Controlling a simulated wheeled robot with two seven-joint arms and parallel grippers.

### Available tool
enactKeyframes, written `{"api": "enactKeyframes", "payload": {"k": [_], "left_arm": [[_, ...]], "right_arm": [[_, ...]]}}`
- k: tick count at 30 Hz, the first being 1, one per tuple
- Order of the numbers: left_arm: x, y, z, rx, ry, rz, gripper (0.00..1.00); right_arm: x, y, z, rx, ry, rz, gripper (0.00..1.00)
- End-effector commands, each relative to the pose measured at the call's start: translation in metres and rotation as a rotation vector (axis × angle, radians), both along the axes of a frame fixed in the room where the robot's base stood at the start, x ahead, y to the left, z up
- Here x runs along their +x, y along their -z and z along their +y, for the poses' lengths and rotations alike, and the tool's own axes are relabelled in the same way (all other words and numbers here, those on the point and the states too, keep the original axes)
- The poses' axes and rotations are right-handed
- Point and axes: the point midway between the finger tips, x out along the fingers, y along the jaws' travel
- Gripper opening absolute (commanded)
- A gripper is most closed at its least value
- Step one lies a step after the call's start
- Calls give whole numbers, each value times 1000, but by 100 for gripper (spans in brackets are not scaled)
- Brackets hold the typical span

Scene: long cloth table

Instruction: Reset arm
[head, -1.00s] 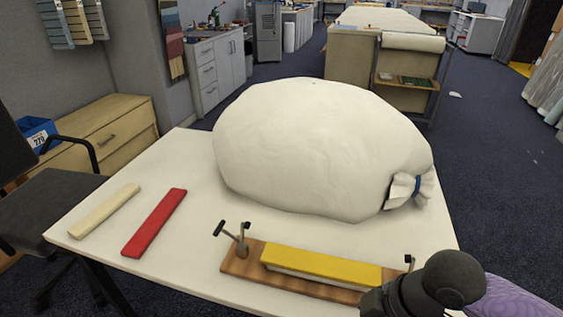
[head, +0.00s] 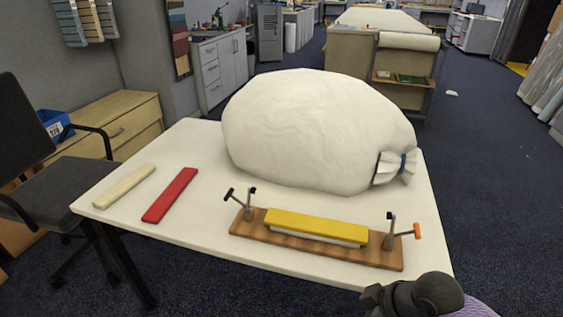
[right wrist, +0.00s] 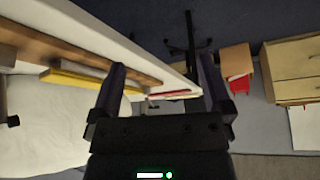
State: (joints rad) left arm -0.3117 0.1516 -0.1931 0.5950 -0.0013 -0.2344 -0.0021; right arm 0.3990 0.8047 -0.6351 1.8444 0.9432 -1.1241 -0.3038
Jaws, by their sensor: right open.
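My right arm shows at the lower right of the head view, by the table's front right corner; its fingers are not visible there. In the right wrist view my right gripper (right wrist: 162,90) is open, with nothing between its two dark fingers. It is beside the table's edge. The wooden fixture (head: 305,249) with a yellow bar (head: 315,226) on a white strip lies at the front of the white table (head: 190,235). An upright clamp stands at each end of the fixture; the right one has an orange tip. My left gripper is not in view.
A big white sack (head: 310,130) tied with a blue band fills the table's back. A red bar (head: 170,195) and a cream bar (head: 124,186) lie at the left. A chair (head: 60,190) and a wooden drawer unit (head: 120,125) stand left of the table.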

Motion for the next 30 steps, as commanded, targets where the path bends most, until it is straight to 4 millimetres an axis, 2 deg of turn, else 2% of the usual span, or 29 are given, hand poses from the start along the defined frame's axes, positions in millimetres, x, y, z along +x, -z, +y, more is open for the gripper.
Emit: {"api": "enactKeyframes", "payload": {"k": [5,8,10,11,14,15,17,18,21,24,27,30], "left_arm": [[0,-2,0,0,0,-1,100],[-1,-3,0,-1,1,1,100],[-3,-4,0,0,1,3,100],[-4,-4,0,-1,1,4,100],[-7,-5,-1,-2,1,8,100],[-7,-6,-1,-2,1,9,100],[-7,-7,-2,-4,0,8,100],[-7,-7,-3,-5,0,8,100],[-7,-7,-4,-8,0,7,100],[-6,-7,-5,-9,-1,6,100],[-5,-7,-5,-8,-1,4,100],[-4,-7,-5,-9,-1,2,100]], "right_arm": [[3,65,-28,-8,242,13,100],[-14,111,-48,-38,379,34,100],[-38,147,-62,-74,467,61,100],[-52,163,-68,-92,504,77,100],[-122,219,-84,-171,608,153,100],[-158,238,-87,-204,638,192,100],[-215,261,-87,-251,665,253,100],[-251,271,-85,-275,675,293,100],[-322,283,-75,-313,678,376,100],[-365,285,-67,-329,671,429,100],[-381,285,-63,-333,668,447,100],[-382,285,-63,-334,668,449,100]]}}
